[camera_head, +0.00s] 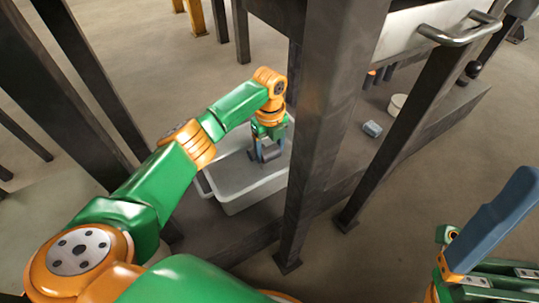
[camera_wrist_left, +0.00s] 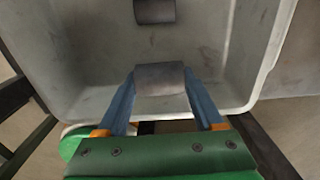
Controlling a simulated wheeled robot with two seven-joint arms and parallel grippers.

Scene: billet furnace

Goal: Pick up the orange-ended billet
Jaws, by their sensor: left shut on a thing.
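My left gripper (camera_head: 266,152) reaches down into a grey bin. In the left wrist view its two blue fingers (camera_wrist_left: 160,92) are closed on either side of a grey billet (camera_wrist_left: 160,78); no orange end shows on it. A second, darker billet (camera_wrist_left: 154,11) lies in the bin apart from the fingers. In the head view a small dark upright piece with an orange top (camera_head: 369,79) stands on the bench behind the post. My right gripper (camera_head: 490,235) is at the lower right; one long blue finger shows clearly, and its opening is unclear.
The grey bin (camera_head: 245,203) sits on a dark low bench (camera_head: 345,180). A thick dark post (camera_head: 325,110) rises close to the bin's right side. A handled panel (camera_head: 455,38) hangs at upper right. A small grey block (camera_head: 372,129) and a pale disc (camera_head: 397,103) lie on the bench.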

